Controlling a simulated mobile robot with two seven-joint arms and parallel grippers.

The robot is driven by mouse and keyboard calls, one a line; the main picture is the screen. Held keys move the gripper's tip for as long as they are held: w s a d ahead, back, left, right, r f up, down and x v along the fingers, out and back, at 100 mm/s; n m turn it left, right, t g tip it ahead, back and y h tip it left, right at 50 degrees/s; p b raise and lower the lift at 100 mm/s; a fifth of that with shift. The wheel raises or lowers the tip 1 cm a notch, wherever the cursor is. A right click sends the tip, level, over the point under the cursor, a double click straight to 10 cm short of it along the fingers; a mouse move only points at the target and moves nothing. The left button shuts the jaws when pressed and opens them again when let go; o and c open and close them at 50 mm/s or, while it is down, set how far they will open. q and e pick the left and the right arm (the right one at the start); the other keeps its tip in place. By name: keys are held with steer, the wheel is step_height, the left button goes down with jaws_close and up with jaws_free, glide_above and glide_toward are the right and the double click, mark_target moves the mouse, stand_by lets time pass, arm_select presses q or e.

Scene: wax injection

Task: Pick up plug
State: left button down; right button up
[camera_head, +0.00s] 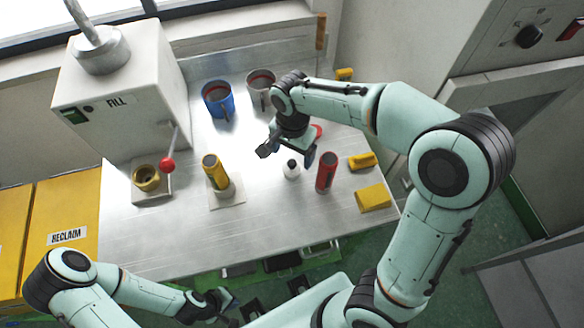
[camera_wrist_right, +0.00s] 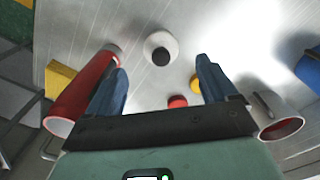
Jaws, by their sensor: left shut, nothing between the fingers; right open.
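A small white rounded piece with a black top (camera_head: 291,174), which I take to be the plug, stands on the metal table. In the right wrist view the same white piece (camera_wrist_right: 160,40) lies beyond the fingertips, between their lines. My right gripper (camera_head: 287,156) is open and empty above and just behind it; its blue fingers (camera_wrist_right: 158,75) are spread apart. My left gripper (camera_head: 230,298) is shut and empty, low in front of the table.
A red tube (camera_head: 326,172) stands close right of the white piece. A yellow tube (camera_head: 213,170) stands left on a pale plate. Blue mug (camera_head: 217,100) and grey mug (camera_head: 260,90) are behind. Yellow blocks (camera_head: 373,198) lie right. The FILL machine (camera_head: 120,110) stands left. The front-middle table is clear.

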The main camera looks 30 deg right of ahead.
mark_target(292, 163)
step_height(292, 163, down, 8)
steer(key=shift+f, duration=0.1)
stand_by(0.4)
steer(key=c, duration=1.1)
